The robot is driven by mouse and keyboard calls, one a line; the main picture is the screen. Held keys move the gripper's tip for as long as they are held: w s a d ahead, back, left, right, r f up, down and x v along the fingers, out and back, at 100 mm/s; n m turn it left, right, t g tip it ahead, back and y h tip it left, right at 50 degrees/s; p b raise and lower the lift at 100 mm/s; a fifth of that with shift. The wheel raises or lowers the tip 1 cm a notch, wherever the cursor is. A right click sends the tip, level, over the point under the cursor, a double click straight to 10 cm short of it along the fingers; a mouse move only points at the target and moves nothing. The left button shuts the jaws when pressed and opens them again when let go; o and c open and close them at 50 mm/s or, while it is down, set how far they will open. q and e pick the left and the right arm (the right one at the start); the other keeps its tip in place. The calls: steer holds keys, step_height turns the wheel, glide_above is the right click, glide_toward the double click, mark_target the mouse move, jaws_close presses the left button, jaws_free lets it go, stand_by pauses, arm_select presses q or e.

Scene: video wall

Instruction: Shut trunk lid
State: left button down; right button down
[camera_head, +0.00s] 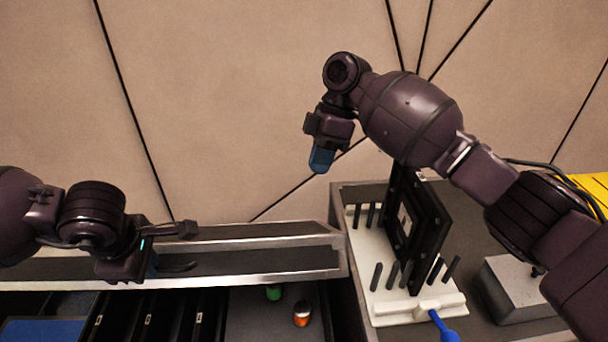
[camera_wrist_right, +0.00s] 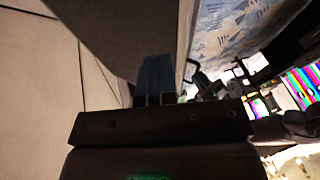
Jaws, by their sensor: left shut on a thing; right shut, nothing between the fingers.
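The trunk lid (camera_head: 270,262) is a long dark panel with silver metal edges, seen nearly edge-on across the left and middle of the head view. Below it the trunk is open, with dark dividers (camera_head: 150,318) inside. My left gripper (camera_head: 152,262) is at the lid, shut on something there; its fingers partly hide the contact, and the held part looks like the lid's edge. My right gripper (camera_head: 321,160) is shut and empty, raised in front of the wall, with blue fingertips pointing down. Its fingertips also show in the right wrist view (camera_wrist_right: 155,78).
A green item (camera_head: 274,292) and an orange-capped item (camera_head: 302,313) lie in the trunk. To the right, a white base with black pegs (camera_head: 420,308) holds a black frame (camera_head: 420,225). A grey block (camera_head: 515,290) stands beside it. A beige wall (camera_head: 230,100) is behind.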

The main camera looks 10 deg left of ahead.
glide_toward(304, 235)
step_height(304, 235, down, 2)
steer(key=a, duration=0.2)
steer(key=f, duration=0.1)
steer(key=s+f, duration=0.1)
steer(key=shift+s+d+f, duration=0.1)
steer(key=shift+d+f, duration=0.1)
steer(key=shift+f, duration=0.2)
steer(key=shift+s+f, duration=0.45)
steer(key=shift+f, duration=0.05)
steer(key=shift+d, duration=0.1)
